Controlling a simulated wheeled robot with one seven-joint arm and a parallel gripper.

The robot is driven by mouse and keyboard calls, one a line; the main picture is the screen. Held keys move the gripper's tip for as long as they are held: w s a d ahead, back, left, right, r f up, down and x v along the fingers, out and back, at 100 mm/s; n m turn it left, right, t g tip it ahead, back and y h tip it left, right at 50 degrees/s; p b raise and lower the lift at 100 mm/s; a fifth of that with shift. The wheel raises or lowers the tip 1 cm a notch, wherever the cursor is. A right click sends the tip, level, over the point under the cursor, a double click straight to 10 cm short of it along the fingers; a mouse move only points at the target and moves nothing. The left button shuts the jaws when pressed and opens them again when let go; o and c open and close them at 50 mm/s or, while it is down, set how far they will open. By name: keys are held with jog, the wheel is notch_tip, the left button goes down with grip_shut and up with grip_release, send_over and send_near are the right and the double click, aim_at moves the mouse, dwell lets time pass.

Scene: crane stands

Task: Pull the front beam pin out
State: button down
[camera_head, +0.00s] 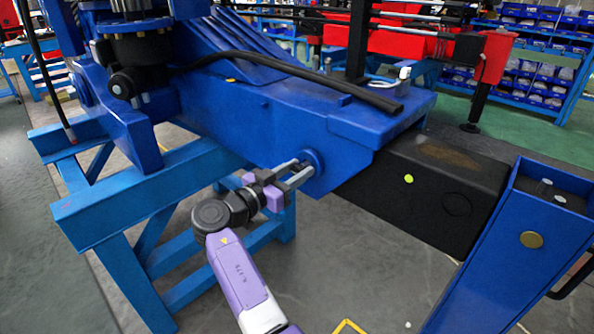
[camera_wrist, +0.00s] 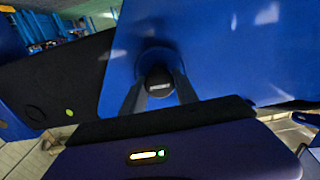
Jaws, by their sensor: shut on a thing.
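The front beam pin (camera_wrist: 159,82) shows in the wrist view as a dark round end with a light face, sitting in a round boss on the blue beam (camera_wrist: 215,45). My gripper (camera_wrist: 160,98) is shut on the pin, with one finger on each side of it. In the head view my gripper (camera_head: 300,172) reaches the boss (camera_head: 314,160) on the side of the blue beam (camera_head: 250,120). The fingers hide most of the pin there. How far the pin sits in the boss cannot be told.
A black box beam (camera_head: 430,185) extends from the blue beam's right end. A blue stand (camera_head: 520,240) is at the right, and a light blue trestle (camera_head: 130,205) is under the beam at the left. A black hose (camera_head: 300,70) lies on top. Open floor shows below my gripper.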

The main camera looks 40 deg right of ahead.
dwell(0.8)
jog(key=a+b, duration=0.2)
jog(key=a, duration=0.2)
jog(key=shift+a+f, duration=0.1)
jog(key=shift+a, duration=0.4)
jog(key=c, duration=1)
grip_release()
jog(key=shift+s, duration=0.1)
jog(key=shift+o, duration=0.2)
jog(key=b, duration=0.2)
send_near(295, 172)
jog(key=shift+a, duration=1.15)
